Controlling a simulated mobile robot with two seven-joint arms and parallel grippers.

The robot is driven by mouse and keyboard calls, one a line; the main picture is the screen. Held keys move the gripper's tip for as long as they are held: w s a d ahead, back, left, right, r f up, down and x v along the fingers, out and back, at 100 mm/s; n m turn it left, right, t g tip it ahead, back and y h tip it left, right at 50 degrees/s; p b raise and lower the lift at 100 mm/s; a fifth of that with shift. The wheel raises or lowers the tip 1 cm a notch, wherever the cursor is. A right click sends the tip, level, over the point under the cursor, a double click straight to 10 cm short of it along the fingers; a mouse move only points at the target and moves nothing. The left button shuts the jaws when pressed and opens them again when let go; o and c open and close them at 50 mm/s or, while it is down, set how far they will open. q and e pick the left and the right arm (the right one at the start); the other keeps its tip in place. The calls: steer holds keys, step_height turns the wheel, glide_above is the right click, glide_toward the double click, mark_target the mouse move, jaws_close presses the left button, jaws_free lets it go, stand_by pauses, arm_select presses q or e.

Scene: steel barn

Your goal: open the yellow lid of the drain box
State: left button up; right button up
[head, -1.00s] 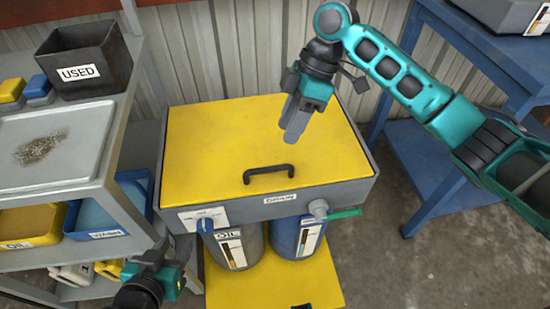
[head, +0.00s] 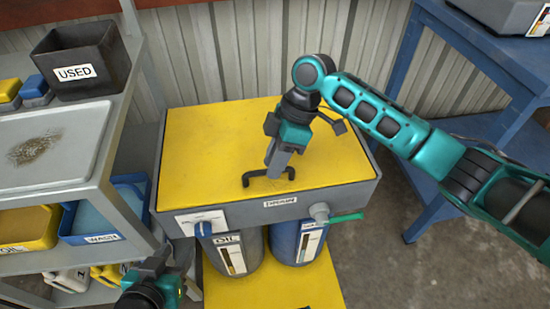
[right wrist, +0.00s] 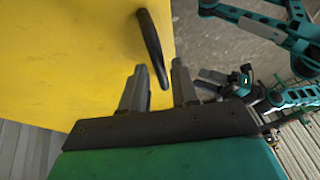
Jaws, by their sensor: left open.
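The yellow lid (head: 205,140) lies flat and closed on the grey drain box (head: 335,196). Its black handle (head: 252,180) stands near the front edge and also shows in the right wrist view (right wrist: 152,42). My right gripper (head: 274,168) points down at the handle and hides part of it. In the right wrist view its two fingers (right wrist: 160,72) are apart, and the handle's near end appears between them; whether they touch it I cannot tell. My left gripper (head: 165,262) is low at the left, in front of the box and away from the lid.
A grey shelf (head: 60,150) with a black USED bin (head: 85,62) and coloured trays stands close on the left. A blue table (head: 440,200) is at the right. A green-levered valve (head: 345,217) sticks out in front. Corrugated wall stands behind.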

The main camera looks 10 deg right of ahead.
jaws_close()
arm_select(q)
steer(key=shift+a+f, duration=0.1)
arm_select(e)
steer(key=shift+r, duration=0.1)
